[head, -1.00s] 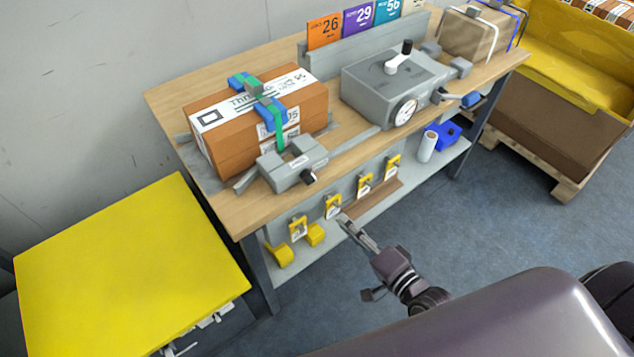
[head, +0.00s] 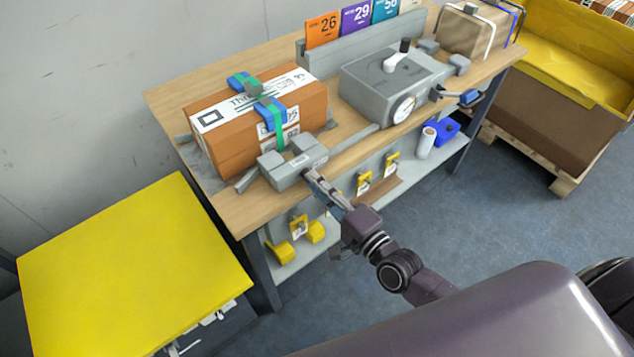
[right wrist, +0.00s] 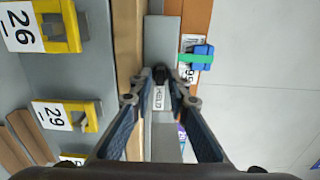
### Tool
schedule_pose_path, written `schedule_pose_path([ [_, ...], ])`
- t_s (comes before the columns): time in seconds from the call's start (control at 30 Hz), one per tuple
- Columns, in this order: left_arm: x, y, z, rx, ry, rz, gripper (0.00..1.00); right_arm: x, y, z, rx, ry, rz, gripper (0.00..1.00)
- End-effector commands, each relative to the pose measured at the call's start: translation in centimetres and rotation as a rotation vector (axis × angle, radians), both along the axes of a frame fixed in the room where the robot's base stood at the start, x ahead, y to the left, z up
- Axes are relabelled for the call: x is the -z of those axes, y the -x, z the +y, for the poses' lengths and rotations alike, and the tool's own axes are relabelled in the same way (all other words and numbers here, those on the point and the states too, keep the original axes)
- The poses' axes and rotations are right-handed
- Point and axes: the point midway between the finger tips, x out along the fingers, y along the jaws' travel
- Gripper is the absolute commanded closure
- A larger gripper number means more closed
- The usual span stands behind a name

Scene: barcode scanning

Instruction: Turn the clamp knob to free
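A grey clamp (head: 283,172) sits at the table's front edge, before a brown box (head: 225,145) with a green and blue strap. The clamp's dark knob (right wrist: 161,74) shows in the right wrist view between my right fingertips, with a label on the clamp near it. In the head view the knob is hidden by my right gripper (head: 312,178), which reaches up to the clamp's front from below right. Its fingers (right wrist: 160,88) are apart, on either side of the knob; I cannot tell whether they touch it. My left gripper is not in view.
A grey device with a dial (head: 385,85) stands right of the clamp. Yellow numbered tags (right wrist: 70,117) hang below the table edge, close to my right arm. A yellow-topped cabinet (head: 130,265) stands at left. The floor (head: 500,220) at right is clear.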

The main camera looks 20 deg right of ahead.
Motion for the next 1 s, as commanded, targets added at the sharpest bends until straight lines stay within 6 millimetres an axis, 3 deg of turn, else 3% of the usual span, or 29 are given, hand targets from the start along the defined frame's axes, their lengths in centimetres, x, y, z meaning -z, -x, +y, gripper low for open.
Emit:
schedule_pose_path([
  [0.2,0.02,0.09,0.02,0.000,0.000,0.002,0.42,0.01,-0.05,0.03,0.000,0.001,0.000,0.84],
  [0.37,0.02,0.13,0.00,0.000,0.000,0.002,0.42,0.00,-0.04,0.01,0.000,0.001,0.000,1.00],
  [0.73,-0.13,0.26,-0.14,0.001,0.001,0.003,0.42,-0.02,-0.03,-0.01,0.000,0.019,-0.006,1.00],
  [1.0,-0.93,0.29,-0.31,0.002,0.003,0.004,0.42,-0.16,-0.04,-0.01,0.001,0.140,-0.050,1.00],
])
